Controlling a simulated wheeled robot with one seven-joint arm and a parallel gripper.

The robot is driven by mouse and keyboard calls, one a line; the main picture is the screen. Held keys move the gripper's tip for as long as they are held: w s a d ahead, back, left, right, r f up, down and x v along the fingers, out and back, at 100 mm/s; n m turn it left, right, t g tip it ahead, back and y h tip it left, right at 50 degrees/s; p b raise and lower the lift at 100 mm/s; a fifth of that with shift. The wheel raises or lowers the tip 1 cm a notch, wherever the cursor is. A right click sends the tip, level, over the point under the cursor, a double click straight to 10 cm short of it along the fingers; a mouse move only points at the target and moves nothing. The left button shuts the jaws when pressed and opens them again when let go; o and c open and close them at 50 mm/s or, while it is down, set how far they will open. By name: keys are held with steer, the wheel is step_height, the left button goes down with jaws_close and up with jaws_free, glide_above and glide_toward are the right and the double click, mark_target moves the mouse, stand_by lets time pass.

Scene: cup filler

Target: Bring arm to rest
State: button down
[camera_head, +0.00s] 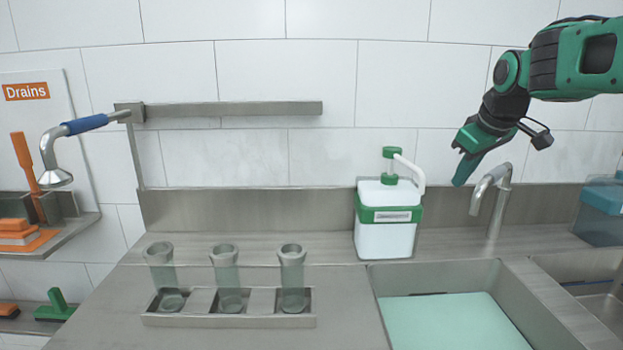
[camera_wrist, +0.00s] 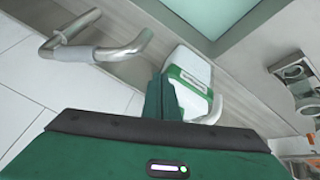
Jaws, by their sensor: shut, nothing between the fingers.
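My gripper (camera_head: 464,170) is at the upper right in the head view, pointing down and to the left. It is shut and empty, raised in the air near the dispenser and the faucet. My arm reaches in from the upper right corner. In the wrist view the green fingers of my gripper (camera_wrist: 163,97) are together, with the white and green soap dispenser (camera_wrist: 190,85) partly hidden behind them.
The dispenser (camera_head: 387,220) stands behind the sink (camera_head: 385,275). A curved faucet (camera_head: 494,200) stands right of it. Three clear cups (camera_head: 228,270) stand in a metal holder (camera_head: 228,321) on the counter. A blue container (camera_head: 600,212) is at the far right.

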steer(key=s+d+f+m+g, duration=0.1)
steer(key=s+f+m+g, duration=0.1)
steer(key=s+f, duration=0.4)
steer(key=s+d+f+m+g, duration=0.2)
steer(key=s+f+m, duration=0.3)
steer(key=s, duration=1.2)
steer(key=s+d+f+m+g, duration=0.2)
steer(key=s+f+m, duration=0.2)
steer(key=s+f, duration=0.5)
steer(key=s, duration=0.3)
steer(key=shift+d+f, duration=0.25)
steer(key=shift+w+f, duration=0.2)
steer(key=shift+w, duration=0.35)
steer(key=c, duration=2.5)
jaws_free()
